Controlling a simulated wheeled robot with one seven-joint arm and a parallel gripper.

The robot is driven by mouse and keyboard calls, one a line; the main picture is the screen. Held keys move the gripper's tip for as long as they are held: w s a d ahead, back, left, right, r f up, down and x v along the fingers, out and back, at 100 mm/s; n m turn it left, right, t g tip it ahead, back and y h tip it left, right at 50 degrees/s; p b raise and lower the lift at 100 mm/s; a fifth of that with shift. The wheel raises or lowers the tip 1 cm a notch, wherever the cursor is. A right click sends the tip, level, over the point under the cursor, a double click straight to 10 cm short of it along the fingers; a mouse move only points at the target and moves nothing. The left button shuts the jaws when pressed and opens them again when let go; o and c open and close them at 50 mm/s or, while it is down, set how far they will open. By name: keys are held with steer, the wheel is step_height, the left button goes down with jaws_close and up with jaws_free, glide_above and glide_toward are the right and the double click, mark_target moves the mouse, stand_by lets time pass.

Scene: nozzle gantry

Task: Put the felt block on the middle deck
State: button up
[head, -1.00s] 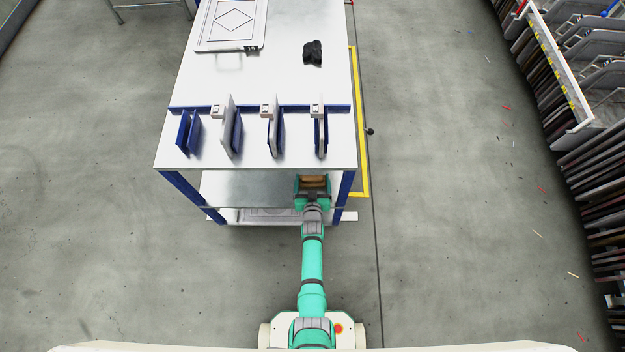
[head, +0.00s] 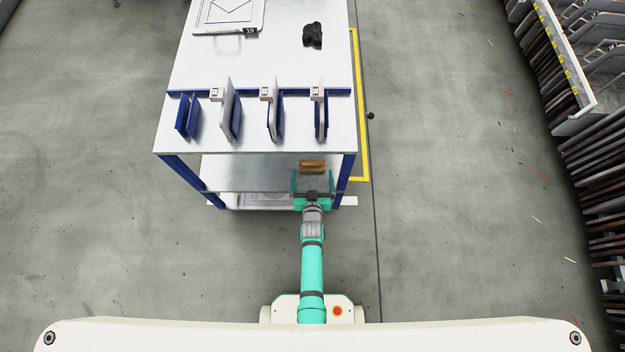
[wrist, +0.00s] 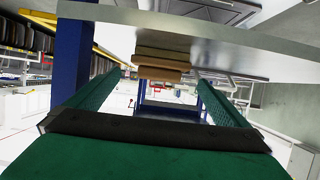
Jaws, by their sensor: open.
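The felt block (head: 312,166) is a brown-orange block resting on the grey middle deck (head: 240,174) of the white and blue rack, close to its right front post. In the wrist view the block (wrist: 160,66) shows straight ahead against the deck (wrist: 230,48), beyond the fingertips; this picture looks turned over. My gripper (head: 312,177), green with two fingers, is open at the front edge of the deck. Its fingers point at the block, and the gap between them is empty. The block appears clear of both fingers.
The top deck (head: 200,150) overhangs the middle one, with upright blue and grey plates (head: 230,112) along its front. A black lump (head: 312,34) and a white tray (head: 225,15) lie farther back. A blue post (head: 346,175) stands close right of my gripper.

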steer(key=w+r+v, duration=0.1)
steer(key=r+v, duration=0.1)
steer(key=v, duration=1)
steer(key=w+r+v, duration=0.1)
steer(key=r+v, duration=0.2)
steer(key=v, duration=1)
steer(key=s+r+t, duration=0.1)
steer(key=s+r, duration=0.4)
steer(key=r, duration=0.6)
steer(key=s+r, duration=0.6)
steer(key=r, duration=0.5)
steer(key=shift+t, duration=0.4)
